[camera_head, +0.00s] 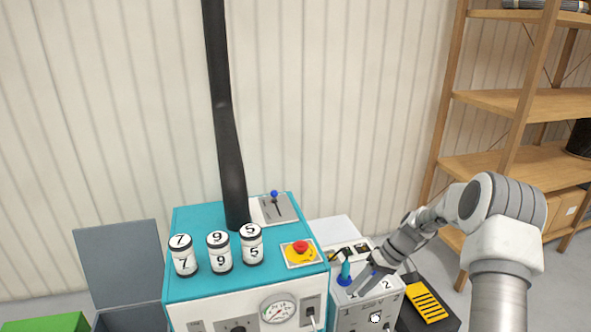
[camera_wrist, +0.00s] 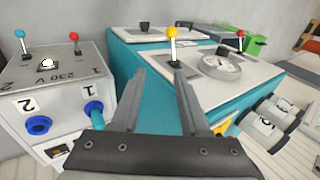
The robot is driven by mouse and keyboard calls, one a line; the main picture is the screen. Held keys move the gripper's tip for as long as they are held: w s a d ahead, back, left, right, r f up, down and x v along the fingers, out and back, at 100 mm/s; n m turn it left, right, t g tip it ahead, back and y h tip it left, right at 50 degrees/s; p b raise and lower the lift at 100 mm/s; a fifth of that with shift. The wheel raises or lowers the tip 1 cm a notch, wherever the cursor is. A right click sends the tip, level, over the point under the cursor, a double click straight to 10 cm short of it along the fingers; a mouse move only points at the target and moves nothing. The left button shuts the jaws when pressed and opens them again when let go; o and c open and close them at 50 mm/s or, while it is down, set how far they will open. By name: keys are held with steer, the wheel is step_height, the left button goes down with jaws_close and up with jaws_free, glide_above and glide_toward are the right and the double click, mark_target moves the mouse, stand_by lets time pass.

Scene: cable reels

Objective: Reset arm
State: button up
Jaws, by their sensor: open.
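My gripper (camera_head: 366,278) reaches in from the right in the head view, over the grey 230 V box (camera_head: 345,318). In the wrist view its two fingers (camera_wrist: 161,78) are apart, with nothing between them. The grey box (camera_wrist: 70,82) is at the left of the wrist view, beside the fingers. A teal plug (camera_wrist: 94,110) sits in its blue socket marked 1; the plug (camera_head: 345,270) also shows in the head view. The blue socket (camera_wrist: 38,126) marked 2 is empty. Whether the fingers touch the box cannot be told.
The teal machine (camera_head: 190,290) carries numbered cylinders (camera_head: 220,253), a red stop button (camera_head: 300,247) and a blue-knobbed lever (camera_head: 274,196). A yellow-knobbed lever (camera_wrist: 172,35) rises beyond my fingers. A black duct (camera_head: 225,120) stands behind. Wooden shelves (camera_head: 510,105) are at right.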

steer(key=s+a+r+t+h, duration=0.15)
steer(key=s+r, duration=0.25)
steer(key=r, duration=0.4)
steer(key=s+r+m+h, duration=0.1)
steer(key=s+r+h, duration=0.15)
steer(key=r, duration=0.45)
steer(key=s+a+r+t+h, duration=0.1)
steer(key=s+r, duration=0.3)
steer(key=r, duration=0.4)
steer(key=s+r+m+t+h, duration=0.1)
steer(key=s+r+t, duration=0.15)
steer(key=s, duration=0.75)
steer(key=s+r+m+t+h, duration=0.15)
steer(key=s+r, duration=0.25)
steer(key=s, duration=0.5)
step_height(320, 180, up, 25)
steer(key=p, duration=2.4)
steer(key=shift+a+y+p, duration=0.3)
steer(key=shift+a+y, duration=0.1)
steer(key=shift+y, duration=0.05)
steer(key=shift+o, duration=0.2)
steer(key=shift+s+a+f, duration=0.1)
steer(key=shift+f, duration=0.05)
